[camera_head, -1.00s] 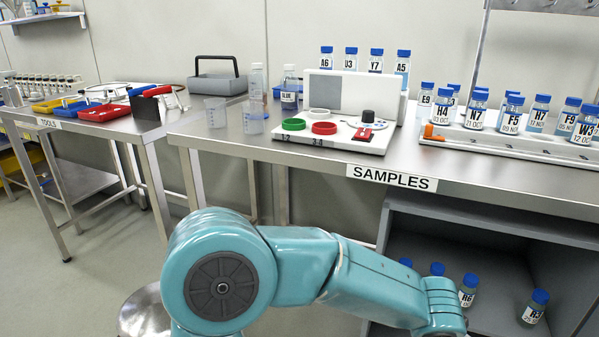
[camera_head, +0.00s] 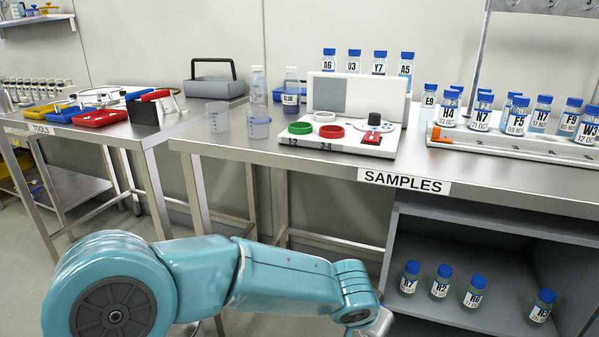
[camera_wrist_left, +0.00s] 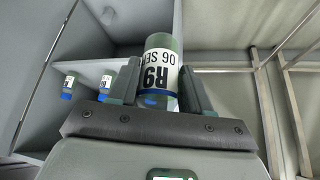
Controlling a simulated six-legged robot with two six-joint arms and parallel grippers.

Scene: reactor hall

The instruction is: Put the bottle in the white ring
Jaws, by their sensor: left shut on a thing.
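My left gripper (camera_wrist_left: 160,88) is shut on a bottle (camera_wrist_left: 161,65) with a blue cap and a white label reading R9. The cap end is nearest the palm in the left wrist view. In the head view my teal left arm crosses the bottom, and the held bottle is not visible there. The white ring (camera_head: 323,116) sits on a white panel (camera_head: 345,142) on the samples table, behind a green ring (camera_head: 300,128) and a red ring (camera_head: 331,132). It looks empty. My right gripper is not in view.
Bottles (camera_head: 440,281) stand on the grey shelf (camera_head: 490,232) under the samples table (camera_head: 260,148). A rack (camera_head: 480,140) of blue-capped bottles is at right. The tools table is farther left.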

